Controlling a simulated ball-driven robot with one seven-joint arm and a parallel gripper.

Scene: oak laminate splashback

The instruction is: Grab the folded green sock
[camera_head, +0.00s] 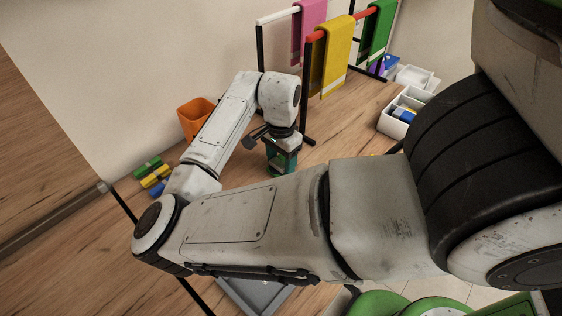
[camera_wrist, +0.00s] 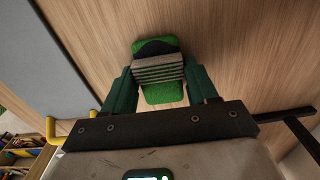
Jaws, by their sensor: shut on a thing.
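The folded green sock (camera_wrist: 160,44) shows in the wrist view, bright green with a dark patch and a ribbed grey band across its middle. My gripper (camera_wrist: 158,68) has its two teal fingers on either side of the sock, closed on it at the grey band. In the head view my gripper (camera_head: 281,164) points down over the wooden surface, below the drying rail. There the sock is mostly hidden by the fingers. I cannot tell whether it touches the surface.
An orange bin (camera_head: 196,117) stands behind my arm. A rack with pink, yellow (camera_head: 337,55) and green cloths is behind the gripper. White boxes (camera_head: 393,127) are at right. Green, yellow and blue items (camera_head: 155,180) lie at left. A grey tray (camera_head: 252,296) is in front.

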